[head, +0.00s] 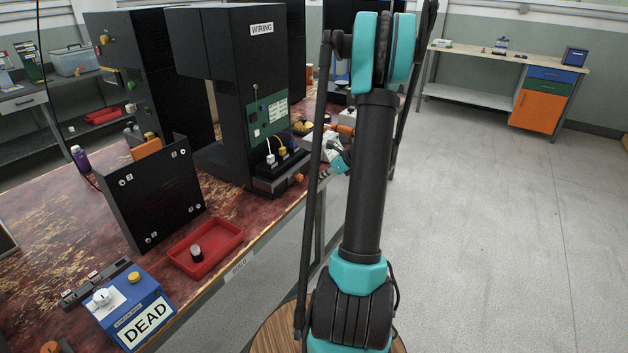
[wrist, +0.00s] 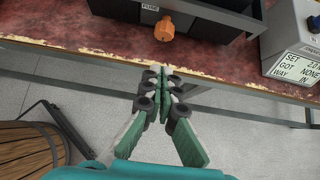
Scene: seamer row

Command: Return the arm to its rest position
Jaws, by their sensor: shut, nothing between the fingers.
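My gripper (wrist: 165,82) shows in the wrist view with its green-backed fingers together and nothing between them. It is in front of the table edge, over the grey floor, apart from the orange knob beneath the FUSE label (wrist: 163,27). In the head view my arm (head: 368,180) rises through the middle of the picture, with teal joints and a dark link. It hides part of the table's right side. The gripper's fingertips cannot be made out clearly there.
The worn red table (head: 250,240) holds the black WIRING cabinet (head: 225,120), a red tray (head: 230,236) and a blue DEAD box (head: 135,312). A grey display box (wrist: 295,45) stands at the wrist view's right. Open floor (head: 490,220) lies right of my arm; a workbench (head: 480,55) stands beyond.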

